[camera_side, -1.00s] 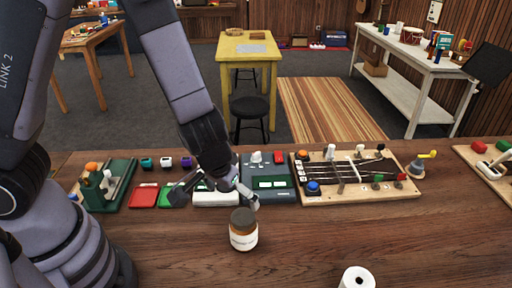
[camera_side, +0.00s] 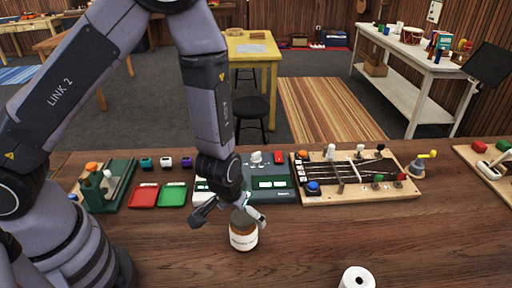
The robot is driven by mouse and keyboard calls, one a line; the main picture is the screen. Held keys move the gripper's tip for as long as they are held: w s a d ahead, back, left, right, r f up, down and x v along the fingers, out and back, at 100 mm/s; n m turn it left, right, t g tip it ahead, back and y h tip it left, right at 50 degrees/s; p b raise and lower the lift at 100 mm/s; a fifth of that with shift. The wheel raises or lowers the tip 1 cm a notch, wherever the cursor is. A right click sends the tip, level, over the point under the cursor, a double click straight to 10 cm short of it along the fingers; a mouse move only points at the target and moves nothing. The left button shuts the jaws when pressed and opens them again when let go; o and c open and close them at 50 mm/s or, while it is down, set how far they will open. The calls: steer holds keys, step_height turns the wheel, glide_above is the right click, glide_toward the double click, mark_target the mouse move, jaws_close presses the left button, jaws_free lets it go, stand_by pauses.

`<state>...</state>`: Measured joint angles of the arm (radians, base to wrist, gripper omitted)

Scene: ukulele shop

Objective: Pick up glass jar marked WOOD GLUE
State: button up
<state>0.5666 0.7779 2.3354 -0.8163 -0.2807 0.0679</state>
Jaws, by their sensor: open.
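The glass jar (camera_side: 243,238) stands upright on the wooden table near its front middle. It has a white label, whose print is too small to read, and brown contents. Its dark lid is partly hidden by my gripper. My gripper (camera_side: 228,218) is open just above the jar, pointing down. One finger is to the left of the jar, apart from it in the picture, and the other overlaps the jar's upper right. I cannot tell whether that finger touches it.
A white roll (camera_side: 357,278) stands at the front right.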

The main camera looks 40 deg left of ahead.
steer(key=x, duration=0.4)
steer(key=shift+f, duration=0.35)
steer(key=shift+c, duration=0.3)
steer(key=c, duration=1.2)
steer(key=shift+r, duration=0.2)
